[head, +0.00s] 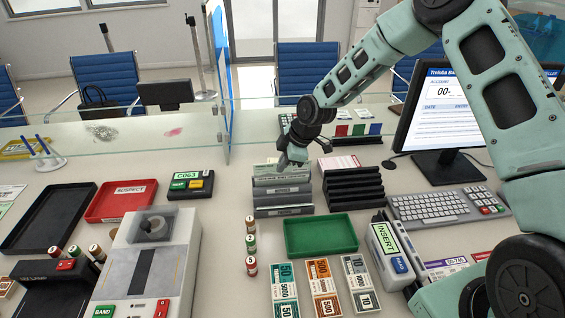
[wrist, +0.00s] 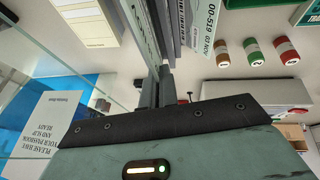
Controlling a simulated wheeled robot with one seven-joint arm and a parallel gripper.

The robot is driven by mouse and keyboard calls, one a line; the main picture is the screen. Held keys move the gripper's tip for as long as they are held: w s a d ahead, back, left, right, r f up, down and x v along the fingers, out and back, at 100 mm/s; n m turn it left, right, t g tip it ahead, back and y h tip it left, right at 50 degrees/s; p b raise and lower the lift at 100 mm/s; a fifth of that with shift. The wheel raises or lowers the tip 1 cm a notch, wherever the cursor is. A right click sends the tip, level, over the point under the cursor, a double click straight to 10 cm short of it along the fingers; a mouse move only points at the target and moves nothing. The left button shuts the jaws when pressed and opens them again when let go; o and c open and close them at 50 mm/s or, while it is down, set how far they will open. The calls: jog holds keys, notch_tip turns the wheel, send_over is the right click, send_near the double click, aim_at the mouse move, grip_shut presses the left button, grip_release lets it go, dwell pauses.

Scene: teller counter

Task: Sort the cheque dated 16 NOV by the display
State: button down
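My gripper (head: 290,158) points down at the back of a grey stepped rack (head: 284,211) in the head view. Pale printed cheques (head: 275,172) stand in the rack; their dates are too small to read there. In the wrist view the two dark fingers (wrist: 158,88) are close together beside the edge of a thin upright sheet. Whether they grip it is unclear. A printed slip (wrist: 205,28) there reads "00-519" and "03 NOV". No 16 NOV date is readable. The display (head: 437,112) stands at the right, showing an account beginning "00-" and a date line, partly hidden by my arm.
A black slotted rack (head: 352,188) stands right of the grey one. An empty green tray (head: 320,251) lies in front. A red "SUSPECT" tray (head: 121,216) and a black tray (head: 48,232) lie left. A glass screen (head: 229,90) rises behind. A keyboard (head: 440,204) is at right.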

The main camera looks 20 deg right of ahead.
jog(key=shift+f+b, duration=0.8)
jog(key=shift+f, duration=0.5)
jog(key=c, duration=1.6)
grip_release()
jog(key=shift+r, duration=0.2)
jog(key=shift+r+p, duration=2.45)
jog(key=shift+r, duration=0.95)
